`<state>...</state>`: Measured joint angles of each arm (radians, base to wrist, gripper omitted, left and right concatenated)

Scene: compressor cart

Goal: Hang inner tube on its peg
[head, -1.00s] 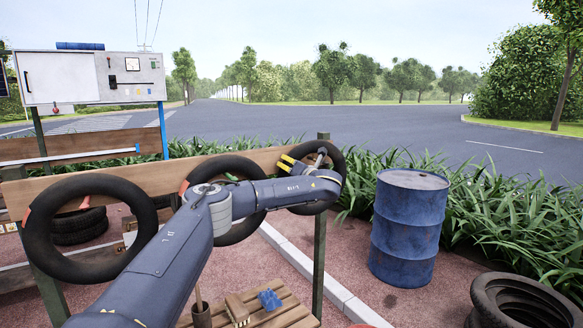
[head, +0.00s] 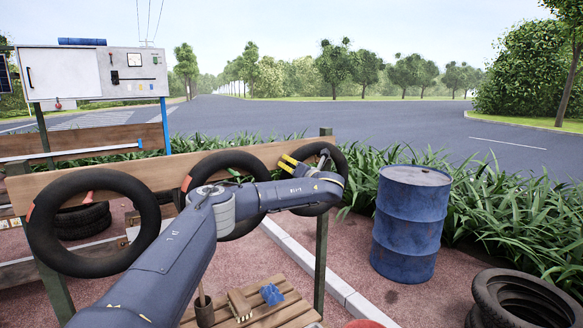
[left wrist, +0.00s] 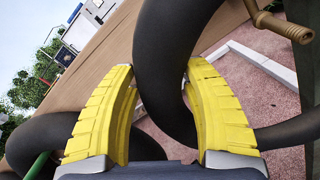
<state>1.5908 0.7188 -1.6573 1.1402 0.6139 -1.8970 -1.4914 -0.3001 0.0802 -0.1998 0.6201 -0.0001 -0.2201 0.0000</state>
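Three black inner tubes hang along a wooden board: a left one (head: 42,247), a middle one (head: 181,201) and a right one (head: 341,198). A light wooden peg (left wrist: 283,22) stands inside the right tube's ring in the left wrist view; its tip (head: 323,158) shows near the ring's top in the head view. My left gripper (head: 284,161) is at the left side of the right tube. In the left wrist view its yellow fingers (left wrist: 160,65) are apart, with the tube (left wrist: 165,70) passing between them and a gap beside the left finger. My arm hides part of the middle and right tubes.
The wooden board (head: 258,155) stands on posts. A blue barrel (head: 407,230) is at right, with stacked tyres (head: 500,312) nearer. A low pallet (head: 285,302) lies below. A control box (head: 130,72) is at back left.

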